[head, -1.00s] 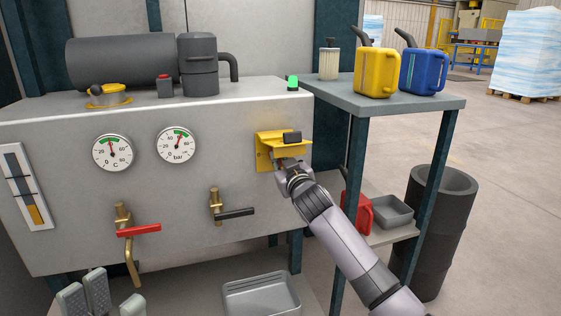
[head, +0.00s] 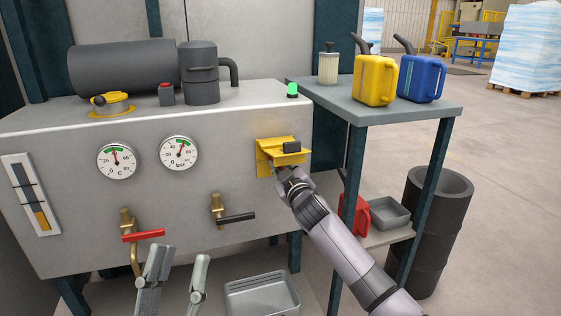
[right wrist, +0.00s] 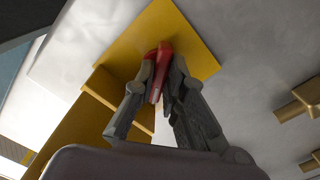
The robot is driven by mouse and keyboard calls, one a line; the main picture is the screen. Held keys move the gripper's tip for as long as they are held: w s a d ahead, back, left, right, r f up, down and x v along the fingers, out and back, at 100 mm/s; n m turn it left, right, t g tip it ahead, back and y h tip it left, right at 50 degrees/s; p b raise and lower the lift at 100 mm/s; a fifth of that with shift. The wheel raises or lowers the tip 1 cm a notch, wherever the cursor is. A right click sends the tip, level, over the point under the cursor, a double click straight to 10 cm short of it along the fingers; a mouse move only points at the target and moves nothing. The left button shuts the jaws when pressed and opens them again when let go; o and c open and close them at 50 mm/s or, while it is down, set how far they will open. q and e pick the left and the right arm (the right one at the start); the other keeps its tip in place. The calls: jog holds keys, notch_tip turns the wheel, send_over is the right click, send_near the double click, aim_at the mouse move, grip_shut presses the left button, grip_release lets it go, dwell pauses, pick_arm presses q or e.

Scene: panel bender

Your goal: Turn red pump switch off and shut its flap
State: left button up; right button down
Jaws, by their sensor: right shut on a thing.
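The red switch (right wrist: 157,75) shows in the right wrist view in front of a yellow plate (right wrist: 195,40). My right gripper (right wrist: 165,72) is shut on it. In the head view the right gripper (head: 284,177) is at the yellow switch housing (head: 263,160) on the tank's front and hides the switch. The yellow flap (head: 272,146), with a black block (head: 291,147) on it, sticks out above the gripper, raised. My left gripper (head: 178,260) is at the bottom of the head view, fingers apart and empty, below the red-handled tap (head: 143,235).
A black-handled tap (head: 236,217) and two gauges (head: 117,160) are on the tank's front. A green lamp (head: 292,89) is on top. A side table (head: 340,105) with canisters stands to the right. A grey tray (head: 262,296) lies below.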

pick_arm(q)
jog(key=w+a+f+g+y+p, duration=0.1)
jog(key=w+f+g+y+p, duration=0.1)
jog(key=f+g, duration=0.55)
jog(key=w+a+f+g+y+p, duration=0.15)
jog(key=f+g, duration=0.25)
jog(key=f, duration=0.6)
jog(key=s+a+f+g+y+p, duration=0.1)
jog(key=s+f+g+y+p, duration=0.1)
jog(key=s+f+g, duration=0.3)
jog(key=shift+s+a+f+n, duration=0.3)
jog(key=shift+s+f+n, duration=0.1)
jog(key=shift+f, duration=0.8)
pick_arm(e)
jog(key=shift+n, duration=5.7)
jog(key=c, duration=1.6)
grip_release()
jog(key=shift+r, duration=0.1)
jog(key=shift+c, duration=0.2)
jog(key=shift+s+d, duration=0.1)
